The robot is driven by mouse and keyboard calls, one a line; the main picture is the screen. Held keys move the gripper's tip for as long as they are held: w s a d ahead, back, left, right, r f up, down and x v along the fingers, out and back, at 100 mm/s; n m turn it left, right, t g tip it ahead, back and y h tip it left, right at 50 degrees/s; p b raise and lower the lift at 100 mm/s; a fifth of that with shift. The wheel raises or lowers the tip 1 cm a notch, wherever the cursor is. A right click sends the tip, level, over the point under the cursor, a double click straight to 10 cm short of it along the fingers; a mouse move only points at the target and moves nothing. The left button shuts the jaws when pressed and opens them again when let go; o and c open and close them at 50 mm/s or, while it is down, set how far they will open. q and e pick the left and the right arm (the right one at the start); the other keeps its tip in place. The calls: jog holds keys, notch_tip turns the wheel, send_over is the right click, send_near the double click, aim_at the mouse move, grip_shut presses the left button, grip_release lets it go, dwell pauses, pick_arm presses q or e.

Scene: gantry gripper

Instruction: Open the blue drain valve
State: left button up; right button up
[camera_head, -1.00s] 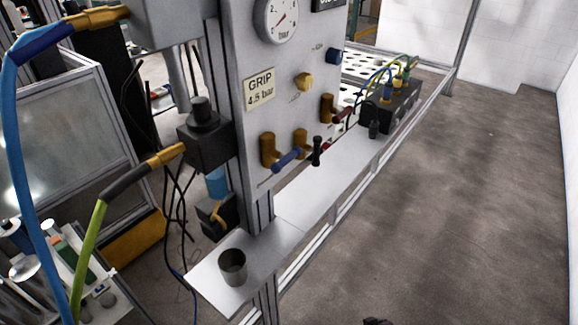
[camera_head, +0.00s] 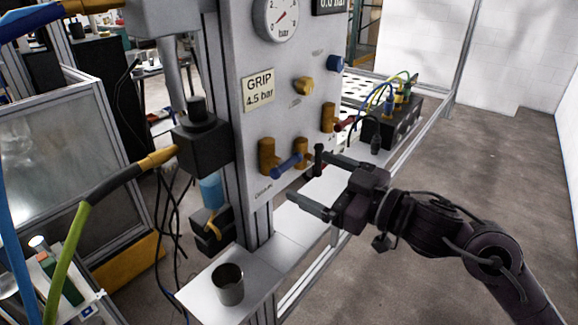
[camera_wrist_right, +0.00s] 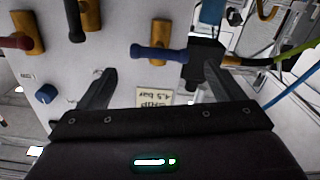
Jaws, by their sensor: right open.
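The drain valve has a blue lever handle (camera_head: 289,165) on a brass body (camera_head: 266,156), low on the grey panel. The lever points out to the right of the body in the head view. In the right wrist view the blue handle (camera_wrist_right: 158,53) lies crosswise over its brass body (camera_wrist_right: 158,25). My right gripper (camera_head: 309,177) is open and empty, its two fingers pointing at the panel, just right of and below the lever, apart from it. In the wrist view the fingers (camera_wrist_right: 160,75) stand either side of the handle, which appears beyond them. My left gripper is not in view.
A black-handled valve (camera_head: 318,160) stands close right of the blue lever, with a red-handled valve (camera_head: 342,125) farther right. A gauge (camera_head: 276,18) and GRIP label (camera_head: 258,89) sit above. A cup (camera_head: 228,284) stands on the shelf (camera_head: 197,291) below. Open floor lies to the right.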

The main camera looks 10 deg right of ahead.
aim_at(290, 166)
jog(key=p+x, duration=0.1)
jog(key=x, duration=0.4)
jog(key=shift+w+a+r, duration=0.1)
jog(key=shift+w+a, duration=0.1)
jog(key=shift+w, duration=0.1)
jog(key=shift+w+a, duration=0.35)
jog(key=shift+w, duration=0.05)
jog(key=c, duration=0.7)
